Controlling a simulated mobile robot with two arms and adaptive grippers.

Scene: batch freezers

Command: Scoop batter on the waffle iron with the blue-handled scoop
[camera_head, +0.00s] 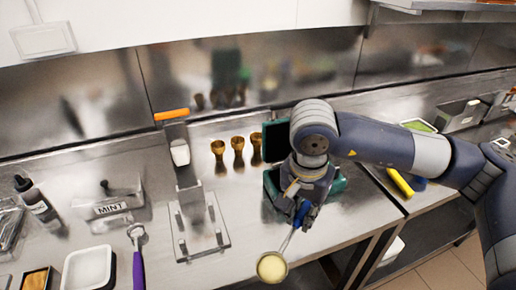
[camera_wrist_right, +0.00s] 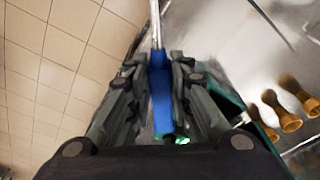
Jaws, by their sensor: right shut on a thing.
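My right gripper (camera_head: 304,208) is shut on the blue handle of the scoop (camera_head: 271,266). The blue handle (camera_wrist_right: 161,88) shows between its fingers in the right wrist view. The scoop's bowl holds pale yellow batter and hangs near the counter's front edge, down and left of the gripper. The green waffle iron (camera_head: 276,143) stands behind and under my right arm, its lid raised. My arm hides much of it, and I cannot see what is on its plate. My left gripper is not in view.
Several brown cones (camera_head: 238,152) stand left of the waffle iron. A metal stand (camera_head: 200,235) with posts is on the counter further left. A purple-handled scoop (camera_head: 138,262), a white tub (camera_head: 88,270) and a MINT container (camera_head: 108,208) lie at the left. A yellow-handled item (camera_head: 399,182) is at the right.

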